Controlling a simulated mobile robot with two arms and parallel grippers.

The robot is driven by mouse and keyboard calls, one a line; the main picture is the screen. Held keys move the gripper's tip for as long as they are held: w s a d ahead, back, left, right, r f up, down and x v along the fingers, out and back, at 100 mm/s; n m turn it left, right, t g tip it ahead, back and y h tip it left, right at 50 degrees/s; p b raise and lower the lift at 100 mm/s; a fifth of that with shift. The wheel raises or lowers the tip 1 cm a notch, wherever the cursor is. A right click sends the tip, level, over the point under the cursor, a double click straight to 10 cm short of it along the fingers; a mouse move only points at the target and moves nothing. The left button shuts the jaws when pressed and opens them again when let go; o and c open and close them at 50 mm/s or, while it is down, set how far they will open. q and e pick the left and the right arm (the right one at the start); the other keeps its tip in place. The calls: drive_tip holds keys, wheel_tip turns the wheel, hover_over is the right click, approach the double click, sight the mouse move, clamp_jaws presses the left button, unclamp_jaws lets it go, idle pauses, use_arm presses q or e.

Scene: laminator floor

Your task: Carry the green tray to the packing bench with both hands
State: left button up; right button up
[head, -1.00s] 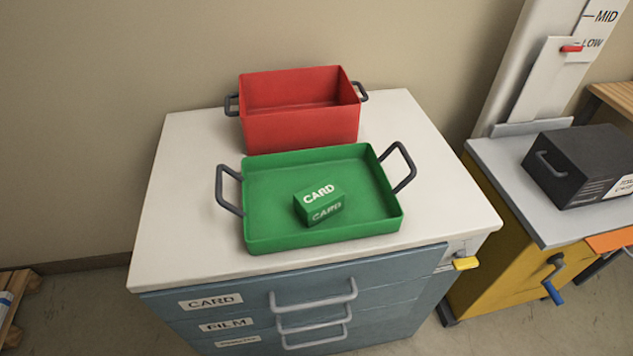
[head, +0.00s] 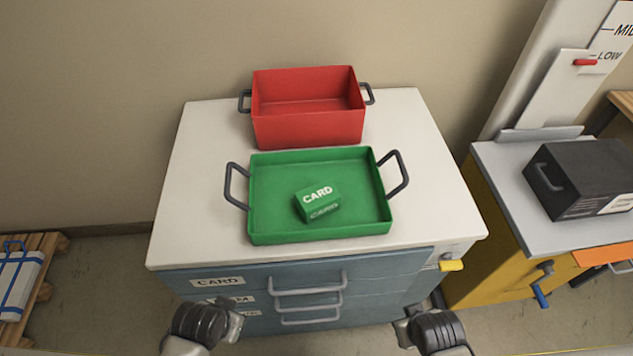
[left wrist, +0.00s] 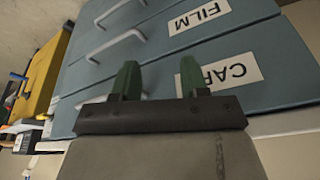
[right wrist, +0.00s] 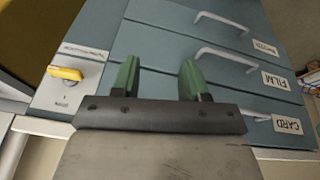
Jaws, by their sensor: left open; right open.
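The green tray (head: 275,226) sits on the white top of a drawer cabinet, with one dark upright handle at its left end and one at its right end. A green box marked CARD (head: 317,201) lies in it. My left gripper (head: 238,312) is low in front of the cabinet, below and apart from the tray; its fingers (left wrist: 160,78) are open and empty before the drawer fronts. My right gripper (head: 408,318) is also low in front of the cabinet, with its fingers (right wrist: 159,78) open and empty. I cannot identify a packing bench in these views.
A red bin (head: 308,128) with side handles stands right behind the tray. The cabinet top (head: 203,165) is bare on both sides. Drawer handles (head: 305,290) and a yellow knob (head: 451,265) stick out in front. A yellow-sided machine with a black box (head: 585,178) stands right.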

wheel_tip(320, 180, up, 10)
drive_tip(key=w+n+t+p, duration=0.2)
use_arm(q)
drive_tip(key=w+d+r+m+t+h, duration=0.1)
drive_tip(key=w+d+r+m, duration=0.25)
drive_tip(key=r, duration=0.25)
drive_tip(key=w+d+r+m+h+p, duration=0.1)
drive_tip(key=w+d+r+m, duration=0.1)
drive_tip(key=r+m, duration=0.35)
drive_tip(key=w+d+r+m+t+h, duration=0.1)
drive_tip(key=w+d+r+m, duration=0.15)
drive_tip(key=r, duration=0.55)
drive_tip(key=m+y, duration=0.2)
drive_tip(key=m, duration=1.7)
approach(227, 175)
drive_tip(key=w+f, duration=0.1)
use_arm(e)
drive_tip(key=n+t+y, duration=0.2)
drive_tip(key=n+t, duration=1)
drive_tip(key=n, duration=1.3)
approach(405, 171)
use_arm(q)
drive_tip(key=shift+d+f+g, duration=0.1)
drive_tip(key=shift+f+g, duration=0.1)
drive_tip(key=shift+g, duration=0.1)
use_arm(e)
drive_tip(key=shift+s+f, duration=0.45)
drive_tip(key=shift+f, duration=0.05)
use_arm(q)
drive_tip(key=shift+w, duration=0.1)
